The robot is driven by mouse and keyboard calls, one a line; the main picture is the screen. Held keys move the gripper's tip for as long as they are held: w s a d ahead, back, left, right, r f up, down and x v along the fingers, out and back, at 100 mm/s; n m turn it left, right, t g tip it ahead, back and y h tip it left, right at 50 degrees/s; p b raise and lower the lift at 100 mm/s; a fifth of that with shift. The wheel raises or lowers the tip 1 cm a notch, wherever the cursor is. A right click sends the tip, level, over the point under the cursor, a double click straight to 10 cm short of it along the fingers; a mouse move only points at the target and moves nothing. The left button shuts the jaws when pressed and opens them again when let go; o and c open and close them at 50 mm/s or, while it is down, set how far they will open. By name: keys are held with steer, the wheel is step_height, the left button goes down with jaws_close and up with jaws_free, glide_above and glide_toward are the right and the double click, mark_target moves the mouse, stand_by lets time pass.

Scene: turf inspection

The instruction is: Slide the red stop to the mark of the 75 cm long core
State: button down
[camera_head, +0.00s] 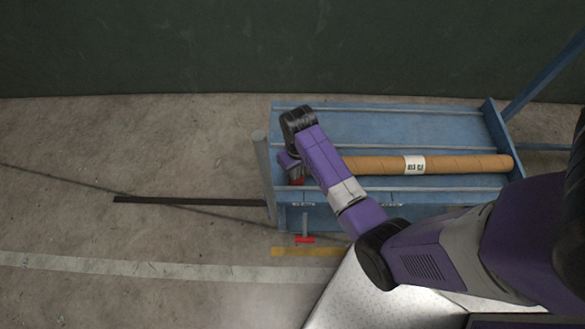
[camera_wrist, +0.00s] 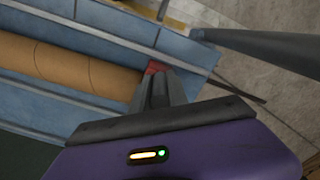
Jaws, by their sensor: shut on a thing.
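A long brown cardboard core (camera_head: 455,165) with a white label lies in the blue trough rack (camera_head: 430,117); it also shows in the wrist view (camera_wrist: 62,66). The red stop (camera_head: 297,181) is at the core's left end, mostly hidden by my arm; part of it shows beyond my fingers in the wrist view (camera_wrist: 154,67). My gripper (camera_head: 287,163) is shut on the red stop, and its dark fingers (camera_wrist: 160,90) are close together there. Small pale marks (camera_head: 303,204) lie along the front rail, too small to read.
A grey post (camera_head: 264,175) stands at the rack's left end; it also shows in the wrist view (camera_wrist: 262,49). A red-handled lever (camera_head: 304,240) hangs at the front, above a yellow floor strip (camera_head: 285,252). A dark bar (camera_head: 185,201) extends left over open concrete floor.

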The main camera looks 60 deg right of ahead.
steer(key=c, duration=1.3)
jaws_free()
steer(key=shift+r, duration=0.1)
step_height(320, 180, up, 8)
steer(key=shift+f, duration=0.15)
